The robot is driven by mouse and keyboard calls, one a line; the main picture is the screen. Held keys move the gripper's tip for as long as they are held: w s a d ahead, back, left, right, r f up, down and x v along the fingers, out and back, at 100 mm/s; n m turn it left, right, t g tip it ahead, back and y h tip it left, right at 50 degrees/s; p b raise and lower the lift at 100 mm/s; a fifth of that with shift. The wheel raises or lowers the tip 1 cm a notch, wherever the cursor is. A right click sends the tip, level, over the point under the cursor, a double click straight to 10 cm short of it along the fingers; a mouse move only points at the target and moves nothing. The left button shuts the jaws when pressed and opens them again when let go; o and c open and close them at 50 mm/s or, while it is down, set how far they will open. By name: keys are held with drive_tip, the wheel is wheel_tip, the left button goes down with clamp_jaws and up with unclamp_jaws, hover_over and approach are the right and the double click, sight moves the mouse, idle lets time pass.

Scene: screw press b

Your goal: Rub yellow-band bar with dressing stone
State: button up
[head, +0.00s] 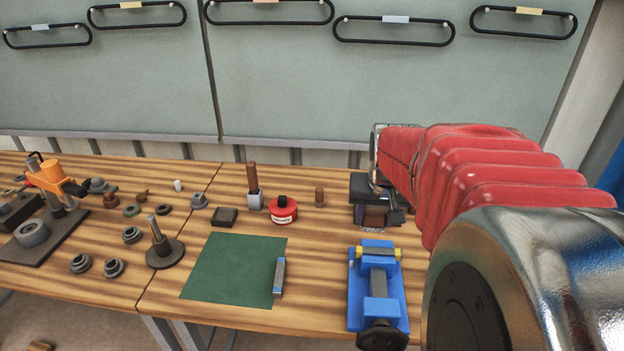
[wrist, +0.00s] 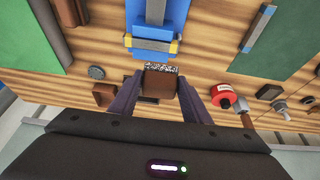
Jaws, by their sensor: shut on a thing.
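The yellow-band bar (head: 377,253) is grey with yellow ends. It lies across the far end of the blue vise (head: 358,300); in the wrist view the bar (wrist: 150,45) sits at the vise's near end. My gripper (head: 375,200) is just beyond the vise. Its fingers (wrist: 162,100) are shut on a brown block with a speckled grey face, which looks like the dressing stone (wrist: 160,80). The stone (head: 375,217) is beside the bar, with a small gap showing in the wrist view. My gripper partly hides the stone in the head view.
A blue-band bar (head: 279,277) lies on a green mat (head: 225,265) left of the vise. A red tin (head: 283,212), a brown-handled tool (head: 253,187), a dark box (head: 224,217) and a brown cylinder (head: 319,196) stand behind. An orange press (head: 60,180) is far left.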

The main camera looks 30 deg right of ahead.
drive_tip(key=shift+f, duration=3.1)
drive_tip(key=shift+s+d+f, duration=0.15)
drive_tip(key=shift+f, duration=0.15)
drive_tip(key=shift+s+d+r, duration=0.1)
drive_tip(key=shift+s+d, duration=0.55)
drive_tip(key=shift+d, duration=0.3)
drive_tip(key=shift+s+d, duration=0.65)
drive_tip(key=shift+d, duration=0.3)
drive_tip(key=shift+f, duration=0.55)
drive_tip(key=shift+w+a+f, duration=0.1)
drive_tip(key=shift+w+a, duration=0.5)
drive_tip(key=shift+a, duration=0.4)
drive_tip(key=shift+w+a+f, duration=0.1)
drive_tip(key=shift+w+a, duration=0.5)
drive_tip(key=shift+a, duration=0.35)
drive_tip(key=shift+r, duration=0.1)
